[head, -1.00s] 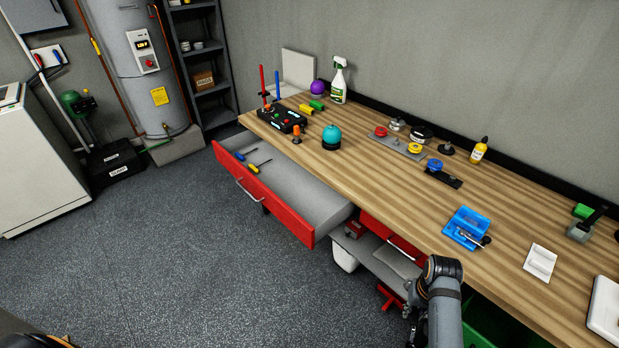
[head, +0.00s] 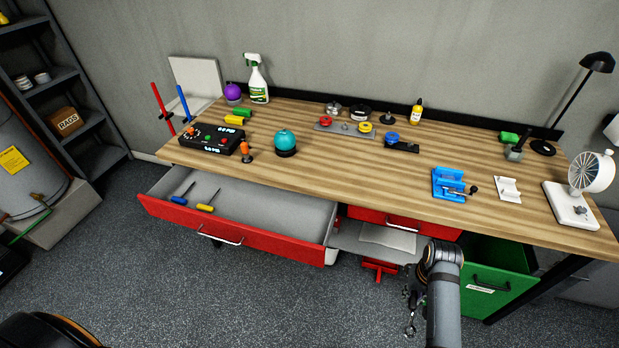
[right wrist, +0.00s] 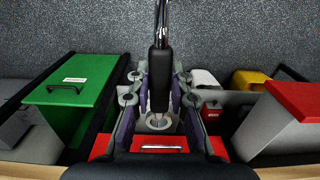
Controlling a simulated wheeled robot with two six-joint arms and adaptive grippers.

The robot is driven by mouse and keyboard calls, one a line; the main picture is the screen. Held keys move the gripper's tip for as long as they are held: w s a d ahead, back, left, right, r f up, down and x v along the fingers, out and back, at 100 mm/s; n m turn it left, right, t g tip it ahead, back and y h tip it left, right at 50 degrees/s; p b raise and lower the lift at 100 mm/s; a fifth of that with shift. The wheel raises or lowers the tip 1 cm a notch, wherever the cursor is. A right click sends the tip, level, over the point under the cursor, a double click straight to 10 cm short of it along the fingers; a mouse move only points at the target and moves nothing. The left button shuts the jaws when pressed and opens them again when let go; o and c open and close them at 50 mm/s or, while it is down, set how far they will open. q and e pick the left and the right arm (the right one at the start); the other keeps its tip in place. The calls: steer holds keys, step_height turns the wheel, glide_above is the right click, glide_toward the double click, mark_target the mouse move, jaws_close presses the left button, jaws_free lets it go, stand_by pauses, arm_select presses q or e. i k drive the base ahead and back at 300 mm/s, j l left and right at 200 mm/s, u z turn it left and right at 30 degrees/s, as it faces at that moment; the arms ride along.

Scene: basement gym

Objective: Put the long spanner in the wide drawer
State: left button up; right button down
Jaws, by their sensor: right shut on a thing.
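The wide drawer (head: 235,239) is the red one under the left part of the bench, pulled open. Two screwdrivers, one blue-handled (head: 181,195) and one yellow-handled (head: 207,204), lie inside it at the left, and the rest of its floor is bare. My right gripper (head: 413,297) is in front of the bench, right of the wide drawer and below the bench top. In the right wrist view its fingers (right wrist: 159,100) are shut on the long spanner (right wrist: 160,68), at its black grip. The spanner's metal end (head: 410,329) hangs below the gripper. My left gripper is out of view.
A narrower red drawer (head: 395,222) and an open green drawer (head: 492,288) are near my right arm. A shelf (head: 372,243) with a red object (head: 379,271) lies below. The bench top (head: 330,178) holds several tools. The floor in front is clear.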

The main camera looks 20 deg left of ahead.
mark_target(245, 208)
steer(key=j, duration=0.65)
steer(key=k+j, duration=0.1)
steer(key=j, duration=0.55)
steer(key=k+j+z, duration=0.1)
steer(key=j, duration=1.25)
steer(key=k+j, duration=0.15)
steer(key=j, duration=0.5)
steer(key=i, duration=1)
